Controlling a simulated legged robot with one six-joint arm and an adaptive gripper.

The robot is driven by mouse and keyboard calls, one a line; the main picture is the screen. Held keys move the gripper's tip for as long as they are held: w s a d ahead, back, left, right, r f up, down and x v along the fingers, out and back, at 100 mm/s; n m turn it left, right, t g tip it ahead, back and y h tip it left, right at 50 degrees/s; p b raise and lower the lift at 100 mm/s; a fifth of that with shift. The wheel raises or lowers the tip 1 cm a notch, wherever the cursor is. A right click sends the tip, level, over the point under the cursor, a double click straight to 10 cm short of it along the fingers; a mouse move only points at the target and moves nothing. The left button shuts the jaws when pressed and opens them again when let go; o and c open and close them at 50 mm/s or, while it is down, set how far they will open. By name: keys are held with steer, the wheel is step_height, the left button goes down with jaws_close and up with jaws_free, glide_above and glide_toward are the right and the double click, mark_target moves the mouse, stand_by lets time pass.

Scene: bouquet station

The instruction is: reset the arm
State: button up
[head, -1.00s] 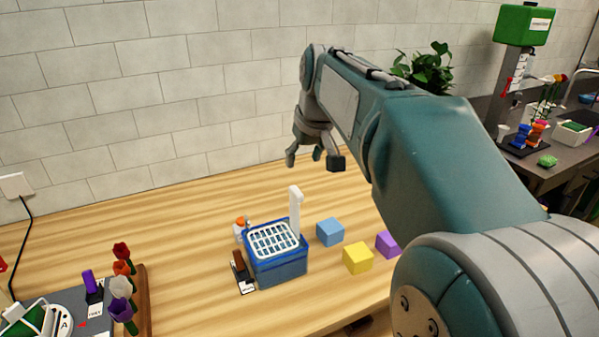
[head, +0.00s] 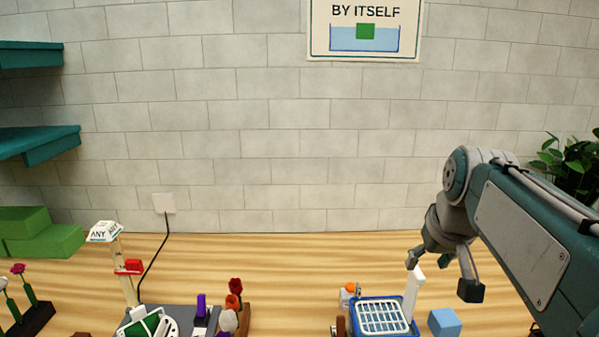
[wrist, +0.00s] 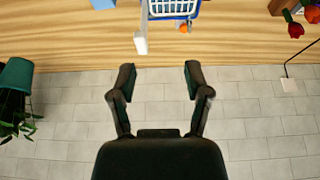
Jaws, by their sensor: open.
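My gripper (head: 442,278) is at the right in the head view, above the wooden table (head: 285,265) and near the blue basket. In the wrist view my gripper (wrist: 158,80) shows its two fingers spread wide with nothing between them. My arm reaches in from the right edge of the head view, bent at the wrist. The fingers are apart from the table and hold nothing.
A blue basket with a white grid (head: 383,317) and a white upright handle (head: 413,290) stands below my gripper, beside a blue cube (head: 444,322). Flowers (head: 233,300) and a grey station (head: 185,318) stand left of it. Green blocks (head: 40,235) lie far left. The table's middle back is clear.

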steer(key=s+a+f, duration=0.3)
steer(key=s+f, duration=0.3)
steer(key=s, duration=0.2)
steer(key=s+a+f, duration=0.3)
steer(key=s+f, duration=0.3)
steer(key=s, duration=0.1)
steer(key=shift+s+a+t, duration=0.35)
steer(key=shift+s+t, duration=0.05)
steer(key=shift+r, duration=0.1)
